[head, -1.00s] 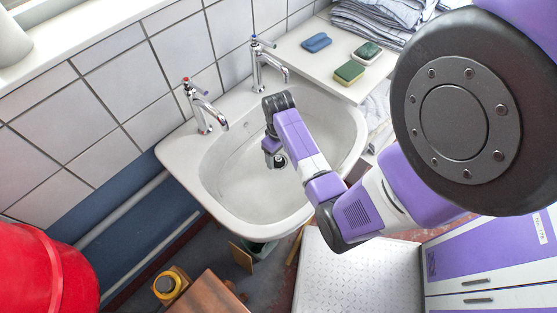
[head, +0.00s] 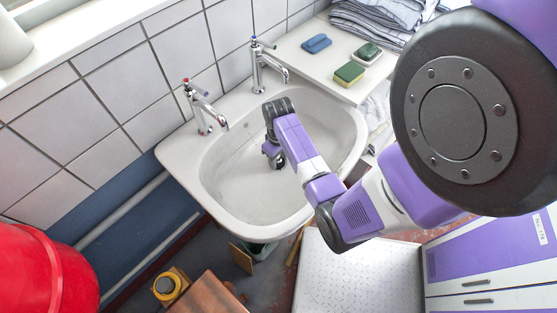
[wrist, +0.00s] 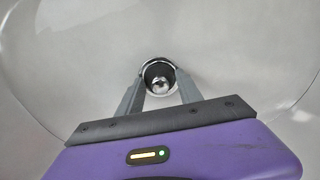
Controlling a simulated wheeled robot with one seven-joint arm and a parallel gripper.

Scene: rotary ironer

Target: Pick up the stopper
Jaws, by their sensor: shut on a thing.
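The stopper (wrist: 160,84) is a small round piece with a shiny middle inside a dark ring, at the drain in the floor of the white sink (head: 225,185). My gripper (wrist: 161,79) has one finger on each side of it, shut on it. In the head view my gripper (head: 275,158) points down into the basin at the drain. There the wrist and fingers hide most of the stopper. I cannot tell whether it is clear of the drain hole.
Two chrome taps (head: 205,108) (head: 267,68) stand along the sink's back edge by the tiled wall. A white shelf (head: 300,55) at the right holds a blue sponge (head: 316,43), a green-yellow sponge (head: 349,74) and a soap dish (head: 367,53). The basin is otherwise empty.

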